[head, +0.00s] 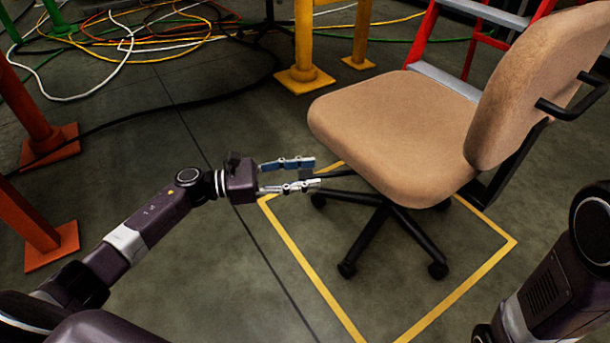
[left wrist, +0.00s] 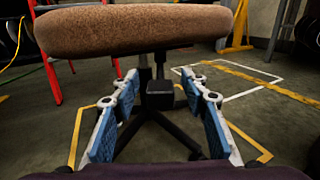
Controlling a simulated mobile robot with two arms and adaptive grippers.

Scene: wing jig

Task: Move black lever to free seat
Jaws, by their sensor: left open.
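An office chair with a tan seat (head: 395,125) and tan backrest stands on a black five-star base. It also shows in the left wrist view, where the seat's front edge (left wrist: 130,30) spans the top. A black lever (head: 335,174) sticks out from under the seat toward my left gripper (head: 313,174). In the left wrist view, the lever's square black end (left wrist: 160,95) appears between the fingers of the open left gripper (left wrist: 163,85). Whether any finger touches it, I cannot tell. My right arm shows at the lower right in the head view; its gripper is out of view.
Yellow floor tape (head: 300,255) frames the chair. A yellow post (head: 304,60) and a red stepladder (head: 445,80) stand behind it. Orange posts (head: 35,225) stand at the left. Cables (head: 140,40) lie across the floor at the back left.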

